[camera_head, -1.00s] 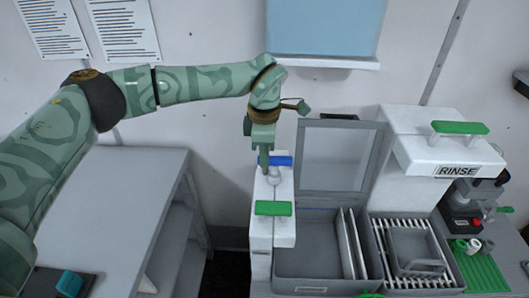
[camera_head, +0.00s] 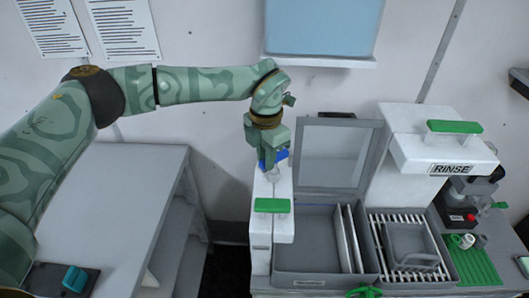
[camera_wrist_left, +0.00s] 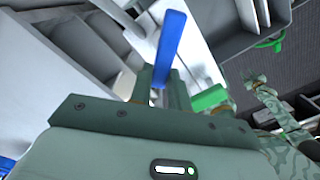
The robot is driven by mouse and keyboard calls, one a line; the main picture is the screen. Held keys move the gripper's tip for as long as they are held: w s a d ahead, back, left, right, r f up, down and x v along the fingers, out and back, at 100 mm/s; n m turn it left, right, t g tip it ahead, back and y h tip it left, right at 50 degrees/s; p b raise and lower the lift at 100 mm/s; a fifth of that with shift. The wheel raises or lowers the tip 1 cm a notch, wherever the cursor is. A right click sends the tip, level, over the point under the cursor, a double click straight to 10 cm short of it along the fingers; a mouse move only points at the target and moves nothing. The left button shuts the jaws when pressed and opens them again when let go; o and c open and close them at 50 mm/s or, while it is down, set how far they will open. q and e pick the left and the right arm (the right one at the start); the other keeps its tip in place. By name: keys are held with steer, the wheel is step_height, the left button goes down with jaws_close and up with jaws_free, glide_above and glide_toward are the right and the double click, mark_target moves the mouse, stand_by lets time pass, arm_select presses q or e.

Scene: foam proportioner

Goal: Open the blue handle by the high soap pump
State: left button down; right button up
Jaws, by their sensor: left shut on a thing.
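The blue handle (camera_head: 281,154) is at the rear top of the white soap pump housing, partly covered by my gripper in the head view. In the left wrist view the blue handle (camera_wrist_left: 170,40) stands out as a long bar running between my fingers. My left gripper (camera_head: 268,163) points down at the back of the housing, shut on the blue handle (camera_wrist_left: 158,75). The fingertips are partly hidden in both views. The housing carries a green handle (camera_head: 272,205) at its front, just in front of my gripper.
Right of the pump is a grey basin (camera_head: 290,262) with a raised lid (camera_head: 331,155). Further right stands the white RINSE unit (camera_head: 440,150) with a green handle (camera_head: 454,127). A grey table (camera_head: 100,200) lies left, across a gap. A blue panel (camera_head: 322,27) hangs above.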

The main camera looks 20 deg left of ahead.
arm_select(q)
steer(key=n, duration=0.2)
steer(key=d+n, duration=0.1)
steer(key=n, duration=0.1)
steer(key=shift+s+n, duration=0.15)
steer(key=shift+n, duration=0.15)
steer(key=n, duration=0.2)
steer(key=d+n, duration=0.1)
steer(key=n, duration=0.2)
steer(key=shift+r+b, duration=0.1)
steer(key=shift+b, duration=0.3)
steer(key=shift+n, duration=0.3)
steer(key=c, duration=1.3)
jaws_free()
step_height(320, 180, up, 16)
steer(key=shift+r+b, duration=0.1)
steer(key=shift+b, duration=0.3)
